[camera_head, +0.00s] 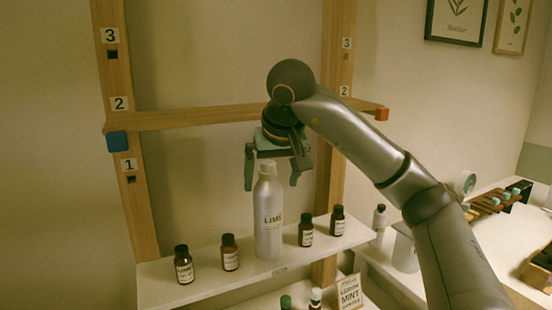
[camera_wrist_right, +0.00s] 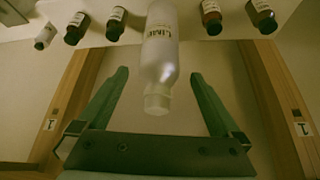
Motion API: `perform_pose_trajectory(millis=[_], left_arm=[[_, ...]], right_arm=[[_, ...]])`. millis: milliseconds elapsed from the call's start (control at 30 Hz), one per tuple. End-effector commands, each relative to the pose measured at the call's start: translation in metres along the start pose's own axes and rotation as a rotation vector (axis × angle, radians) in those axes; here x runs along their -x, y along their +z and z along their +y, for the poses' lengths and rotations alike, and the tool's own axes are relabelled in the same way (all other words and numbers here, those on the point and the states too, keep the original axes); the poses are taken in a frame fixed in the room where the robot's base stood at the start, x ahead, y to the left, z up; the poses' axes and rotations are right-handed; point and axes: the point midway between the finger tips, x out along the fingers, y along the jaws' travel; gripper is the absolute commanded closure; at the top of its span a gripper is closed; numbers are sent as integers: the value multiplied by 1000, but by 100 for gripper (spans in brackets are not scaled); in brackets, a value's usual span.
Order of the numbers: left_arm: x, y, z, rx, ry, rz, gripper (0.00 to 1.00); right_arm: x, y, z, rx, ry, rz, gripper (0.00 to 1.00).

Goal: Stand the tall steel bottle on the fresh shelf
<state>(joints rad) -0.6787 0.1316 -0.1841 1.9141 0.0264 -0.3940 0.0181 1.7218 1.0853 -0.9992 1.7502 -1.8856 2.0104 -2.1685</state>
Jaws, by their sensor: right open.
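The tall steel bottle (camera_head: 268,220), pale with a LIME label and a white cap, stands upright on the upper white shelf (camera_head: 210,285). It also shows in the right wrist view (camera_wrist_right: 160,55), its cap between the fingers. My right gripper (camera_head: 271,184) is open above it, one finger on each side of the cap, apart from it. The fingers also show in the wrist view (camera_wrist_right: 160,78). The small tag on the shelf's front edge is too small to read, so I cannot tell whether this is the fresh shelf. My left gripper is not in view.
Small brown bottles flank the tall one: two on its left (camera_head: 230,253) and two on its right (camera_head: 306,230). A wooden crossbar (camera_head: 190,119) spans the posts behind. A lower shelf has small bottles and a LEMON MINT sign (camera_head: 349,292). A side counter stands right.

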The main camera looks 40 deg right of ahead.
Motion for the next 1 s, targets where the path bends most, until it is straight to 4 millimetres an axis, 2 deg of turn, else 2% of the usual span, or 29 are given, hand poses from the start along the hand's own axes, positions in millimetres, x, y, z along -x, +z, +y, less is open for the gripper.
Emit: perform_pose_trajectory(millis=[200,500,700,1000], left_arm=[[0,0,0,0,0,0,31],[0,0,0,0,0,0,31],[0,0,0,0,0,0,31],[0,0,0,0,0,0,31]], right_arm=[[24,-1,0,0,-1,5,0],[49,-1,0,0,-1,3,0],[57,0,0,0,0,1,0],[57,0,0,0,0,-1,0]])
